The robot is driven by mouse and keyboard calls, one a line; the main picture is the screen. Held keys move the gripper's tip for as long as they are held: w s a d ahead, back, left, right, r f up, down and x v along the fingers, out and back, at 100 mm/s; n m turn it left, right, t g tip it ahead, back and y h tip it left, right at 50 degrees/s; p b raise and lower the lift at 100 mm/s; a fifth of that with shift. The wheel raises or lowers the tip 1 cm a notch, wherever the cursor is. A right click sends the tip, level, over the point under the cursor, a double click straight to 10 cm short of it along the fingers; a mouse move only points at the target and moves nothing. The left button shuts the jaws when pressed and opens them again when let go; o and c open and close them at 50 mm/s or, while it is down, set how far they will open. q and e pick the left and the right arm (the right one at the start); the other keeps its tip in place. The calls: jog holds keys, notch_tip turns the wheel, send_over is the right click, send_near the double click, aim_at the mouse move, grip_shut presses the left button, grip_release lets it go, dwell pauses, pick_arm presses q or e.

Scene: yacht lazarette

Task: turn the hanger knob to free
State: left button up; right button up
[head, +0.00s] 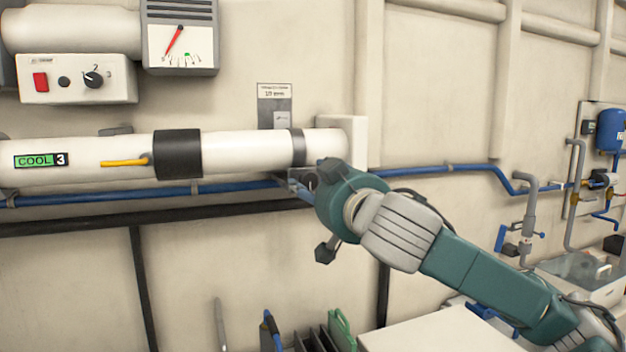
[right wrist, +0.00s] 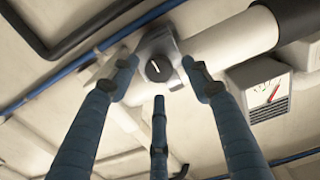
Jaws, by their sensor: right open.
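The hanger knob (right wrist: 155,70) is a dark round knob with a short white mark, on a grey bracket around the white pipe. In the right wrist view its mark is tilted slightly from upright. My right gripper (right wrist: 158,78) is open, with its blue fingers spread around the knob. I cannot tell whether any finger touches it. In the head view my right arm reaches to the underside of the white pipe (head: 240,150), near the grey band, and hides the knob. My left gripper is not in view.
A dial gauge (head: 181,45) and a switch box (head: 75,80) are on the wall above the pipe. A blue pipe (head: 430,169) and a black rail (head: 90,224) run below it. Racks (head: 320,340) and a pale counter (head: 440,335) are at the bottom.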

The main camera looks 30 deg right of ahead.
jog(key=shift+w+d, duration=0.15)
jog(key=shift+w, duration=0.5)
jog(key=c, duration=1.1)
